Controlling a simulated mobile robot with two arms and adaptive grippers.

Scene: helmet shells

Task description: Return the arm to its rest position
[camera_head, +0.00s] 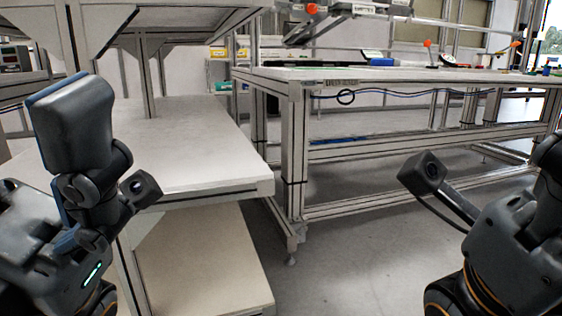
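No helmet shell shows in the head view. My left arm (75,125) is folded up at the left side, in front of a white shelf, with a small wrist camera (140,188) on it. My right arm (512,240) is at the lower right edge, with its wrist camera (422,172) reaching inward over the floor. No fingers of either gripper can be made out. No held object shows.
A white shelf unit (215,150) with a lower board (205,265) stands close at the left. A metal-framed workbench (400,76) with tools on top stands beyond, at centre and right. Grey floor (345,265) is clear between my arms.

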